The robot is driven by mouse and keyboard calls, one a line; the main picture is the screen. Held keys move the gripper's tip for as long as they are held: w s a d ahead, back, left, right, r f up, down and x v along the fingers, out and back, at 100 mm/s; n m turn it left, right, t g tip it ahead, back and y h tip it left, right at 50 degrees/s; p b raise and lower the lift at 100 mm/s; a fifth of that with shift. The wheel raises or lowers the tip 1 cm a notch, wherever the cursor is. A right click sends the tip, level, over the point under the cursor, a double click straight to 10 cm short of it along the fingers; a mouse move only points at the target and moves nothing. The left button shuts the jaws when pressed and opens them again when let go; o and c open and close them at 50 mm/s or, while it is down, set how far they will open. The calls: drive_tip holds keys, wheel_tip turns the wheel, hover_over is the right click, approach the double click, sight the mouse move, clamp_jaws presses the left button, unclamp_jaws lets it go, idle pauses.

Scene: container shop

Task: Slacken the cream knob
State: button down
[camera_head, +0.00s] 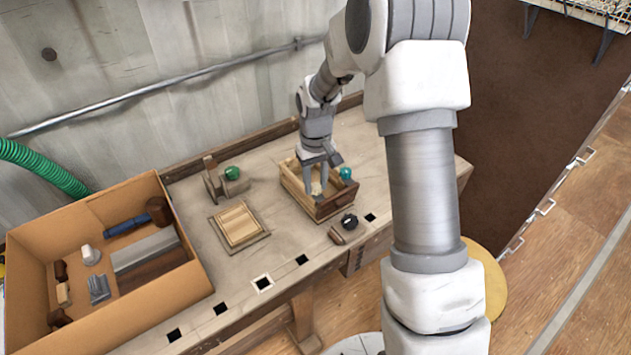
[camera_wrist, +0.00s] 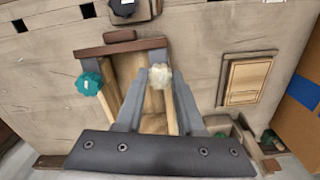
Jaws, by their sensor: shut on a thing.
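The cream knob (camera_wrist: 160,76) is a small lobed knob at the wooden box with raised sides (camera_wrist: 122,47) in the wrist view. My gripper (camera_wrist: 159,79) comes down over the box with one finger on each side of the cream knob, shut on it. In the head view my gripper (camera_head: 318,190) reaches into the wooden box (camera_head: 297,198) on the bench, and the fingers largely hide the cream knob. A teal knob (camera_wrist: 89,83) sits at the box's other side, outside my fingers; it also shows in the head view (camera_head: 346,173).
A black knob on a small block (camera_head: 349,221) lies near the bench's front edge. A large cardboard box (camera_head: 190,275) with tools fills the bench's left end.

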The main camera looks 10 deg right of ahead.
sight(316, 187)
drive_tip(key=shift+f+n, duration=0.1)
drive_tip(key=shift+n, duration=0.3)
drive_tip(key=c, duration=0.5)
unclamp_jaws()
wheel_tip(316, 187, up, 18)
drive_tip(key=shift+f+p, duration=0.25)
drive_tip(key=shift+p, duration=0.6)
